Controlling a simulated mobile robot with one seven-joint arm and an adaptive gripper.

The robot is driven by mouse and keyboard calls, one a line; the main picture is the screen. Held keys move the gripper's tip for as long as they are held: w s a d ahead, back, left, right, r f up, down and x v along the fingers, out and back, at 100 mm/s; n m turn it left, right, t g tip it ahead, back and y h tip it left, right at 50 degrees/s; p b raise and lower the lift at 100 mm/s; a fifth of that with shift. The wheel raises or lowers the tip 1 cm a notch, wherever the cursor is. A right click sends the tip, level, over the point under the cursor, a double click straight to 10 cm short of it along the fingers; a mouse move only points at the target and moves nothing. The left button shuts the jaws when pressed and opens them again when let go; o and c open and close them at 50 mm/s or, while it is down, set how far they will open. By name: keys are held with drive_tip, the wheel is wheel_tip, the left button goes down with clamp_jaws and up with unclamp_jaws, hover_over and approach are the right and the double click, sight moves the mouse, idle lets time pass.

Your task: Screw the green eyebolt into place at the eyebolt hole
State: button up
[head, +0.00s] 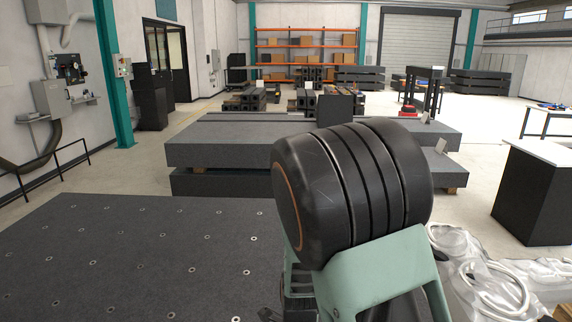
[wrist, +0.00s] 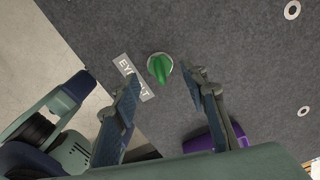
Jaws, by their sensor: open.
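The green eyebolt (wrist: 160,68) shows in the wrist view on the dark granite bed (wrist: 225,50), seen nearly from above with a pale round rim around its base. A white label (wrist: 133,78) reading "EYEBOLT", partly covered by a finger, lies just left of it. My gripper (wrist: 168,84) is open, with one finger left and one right of the eyebolt's line; nothing is between the fingers. I cannot tell its height above the eyebolt or how deep the eyebolt sits. In the head view my arm hides the gripper and eyebolt.
A purple object (wrist: 204,142) lies partly hidden behind the right finger. The near granite bed (head: 130,250) has rows of metal-rimmed holes. The bed's edge and pale floor (wrist: 45,60) are at left. Plastic-wrapped items (head: 480,270) stand right of my arm; stacked slabs (head: 220,150) lie beyond.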

wheel_tip(320, 180, up, 5)
drive_tip(key=shift+r+p, duration=0.1)
drive_tip(key=shift+p, duration=0.3)
drive_tip(key=shift+r, duration=0.45)
drive_tip(key=shift+r, duration=0.1)
